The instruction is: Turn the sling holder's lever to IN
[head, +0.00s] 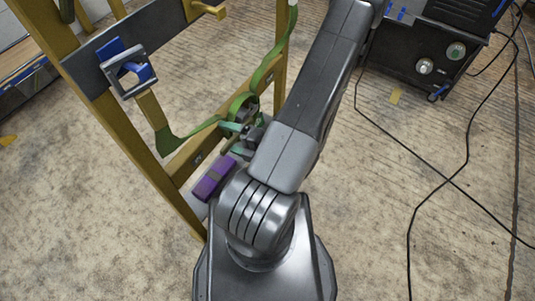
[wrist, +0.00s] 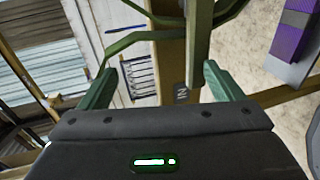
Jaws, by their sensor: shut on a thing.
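The sling holder (head: 245,109) is a dark round part low on the yellow wooden frame, with the green sling looped at it. My gripper (head: 238,129) is at the holder, with its green fingers partly hidden by my arm. In the wrist view my gripper (wrist: 160,72) has a finger on each side of the sling holder's lever (wrist: 198,45), an olive-green bar lying close to the right finger. A small label (wrist: 181,94) that seems to read IN, turned sideways, is on the wood just below the bar. The contact at the fingertips is not clear.
The frame's left post (head: 100,115) stands beside my arm. A grey plate with a blue part (head: 128,66) is higher up it. A purple block (head: 213,178) lies near my base.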

